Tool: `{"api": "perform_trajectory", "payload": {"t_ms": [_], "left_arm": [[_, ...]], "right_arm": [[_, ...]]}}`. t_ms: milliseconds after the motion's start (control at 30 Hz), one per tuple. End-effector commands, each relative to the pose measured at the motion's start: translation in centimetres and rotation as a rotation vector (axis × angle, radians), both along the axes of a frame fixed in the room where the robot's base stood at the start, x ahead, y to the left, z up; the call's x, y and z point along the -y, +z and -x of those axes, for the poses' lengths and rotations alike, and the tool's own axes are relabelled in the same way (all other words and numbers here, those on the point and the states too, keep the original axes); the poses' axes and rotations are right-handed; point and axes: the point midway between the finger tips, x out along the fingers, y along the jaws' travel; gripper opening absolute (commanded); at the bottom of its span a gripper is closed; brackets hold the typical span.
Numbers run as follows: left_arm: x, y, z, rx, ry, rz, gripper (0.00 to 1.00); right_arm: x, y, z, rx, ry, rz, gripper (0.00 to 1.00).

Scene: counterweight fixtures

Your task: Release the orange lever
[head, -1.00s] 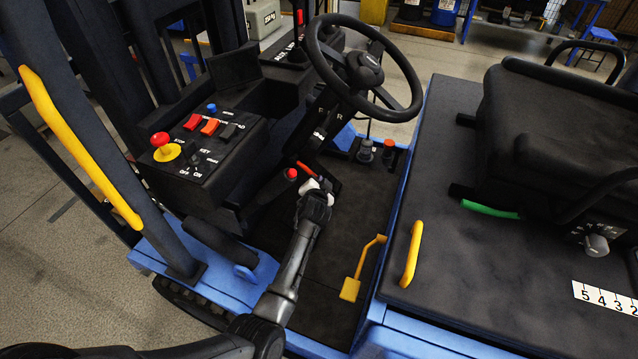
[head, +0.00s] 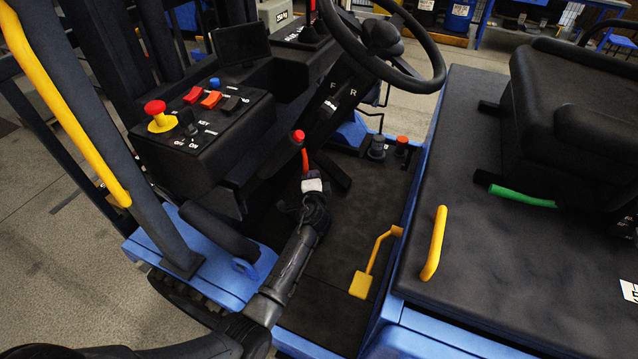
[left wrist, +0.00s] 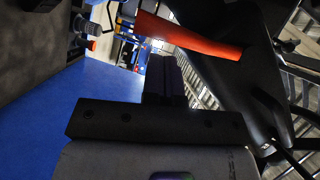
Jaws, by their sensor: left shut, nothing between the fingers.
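The orange lever (head: 305,163) shows in the head view as a short orange-red bar just below a red knob (head: 298,136), beside the console. In the left wrist view the orange lever (left wrist: 190,38) crosses above the fingertips, with its right end at a black housing (left wrist: 250,85). My left gripper (head: 312,184) is just below the lever in the head view. In the left wrist view its dark fingers (left wrist: 164,75) are together and empty, close to the lever. I cannot tell whether they touch it. My right gripper is not in view.
A steering wheel (head: 385,35) stands above the footwell. The control box (head: 205,125) is left, with a red stop button (head: 155,107). A yellow pedal (head: 362,284) is right of my left arm. A seat deck with a yellow handle (head: 434,243) bounds the right side.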

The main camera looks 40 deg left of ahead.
Motion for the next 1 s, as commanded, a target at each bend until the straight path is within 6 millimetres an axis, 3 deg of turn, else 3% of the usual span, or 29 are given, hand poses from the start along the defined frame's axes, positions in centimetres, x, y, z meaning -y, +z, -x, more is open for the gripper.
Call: {"api": "perform_trajectory", "payload": {"t_ms": [300, 1000], "left_arm": [[-1.2, -0.7, 0.4, -0.041, 0.000, -0.133, 0.00], [-1.6, -0.7, 0.5, -0.054, 0.001, -0.172, 0.00]], "right_arm": [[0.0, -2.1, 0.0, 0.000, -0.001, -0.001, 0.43], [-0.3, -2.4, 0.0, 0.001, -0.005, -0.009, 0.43]]}}
